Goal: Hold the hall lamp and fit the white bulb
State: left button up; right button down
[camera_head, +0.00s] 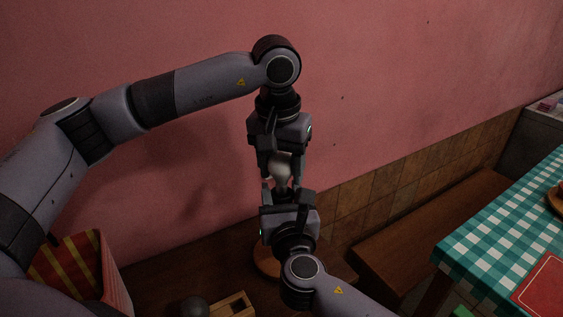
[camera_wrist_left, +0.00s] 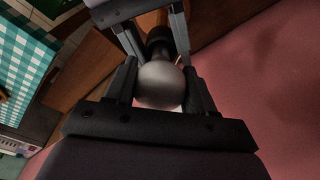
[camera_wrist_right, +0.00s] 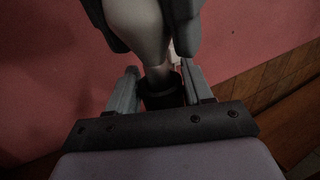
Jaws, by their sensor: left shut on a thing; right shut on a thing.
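The white bulb (camera_head: 281,168) is upright between my two grippers, its narrow neck down. My left gripper (camera_head: 280,162) comes from above and is shut on the bulb's round part; the left wrist view shows the bulb (camera_wrist_left: 160,85) between its fingers. My right gripper (camera_head: 282,192) points up from below and is shut on the hall lamp's dark socket (camera_wrist_right: 162,92). In the right wrist view the bulb's neck (camera_wrist_right: 155,68) meets the socket's top; how deep it sits cannot be told. The rest of the lamp is mostly hidden behind my right gripper.
A round brown disc (camera_head: 264,262) shows low behind my right gripper. A striped bin (camera_head: 108,268), a grey ball (camera_head: 194,307) and a small wooden box (camera_head: 243,299) are at lower left. A bench (camera_head: 420,232) and checked table (camera_head: 495,230) stand right. A pink wall is behind.

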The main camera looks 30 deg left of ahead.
pick_arm(q)
jog(key=shift+f, duration=0.3)
pick_arm(e)
jog(key=shift+f, duration=0.1)
pick_arm(q)
jog(key=shift+f, duration=0.25)
jog(key=shift+f, duration=0.35)
dwell(0.8)
jog(key=o, duration=0.9)
jog(key=shift+s, duration=0.1)
jog(key=r, duration=0.4)
jog(key=s+r, duration=0.1)
jog(key=r, duration=0.7)
jog(key=shift+s+d, duration=0.15)
jog(key=shift+s, duration=0.1)
pick_arm(e)
jog(key=shift+c, duration=1.9)
grip_release()
